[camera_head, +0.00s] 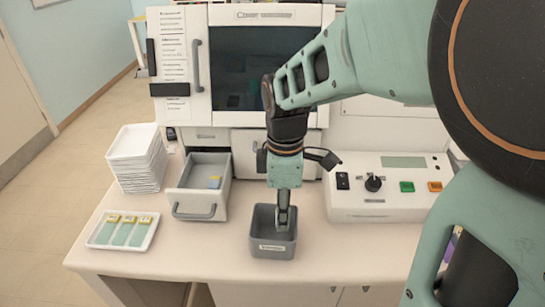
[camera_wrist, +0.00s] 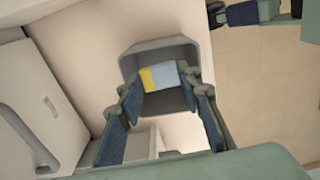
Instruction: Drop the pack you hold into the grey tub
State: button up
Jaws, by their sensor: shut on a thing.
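The grey tub (camera_head: 273,245) stands near the front edge of the counter, with a pale label on its front. My gripper (camera_head: 284,222) points down into the tub's opening, its fingertips partly hidden by the rim. In the wrist view my gripper (camera_wrist: 160,84) is shut on a small pack (camera_wrist: 163,77), light blue with a yellow end. The grey tub (camera_wrist: 178,46) shows around and behind the pack there. The pack cannot be made out in the head view. Whether it touches the tub's floor cannot be told.
A white tray (camera_head: 93,240) with three yellow-labelled slides and a stack of white trays (camera_head: 138,160) stand further left. A control box (camera_head: 388,205) stands to the right.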

jog(key=o, duration=1.2)
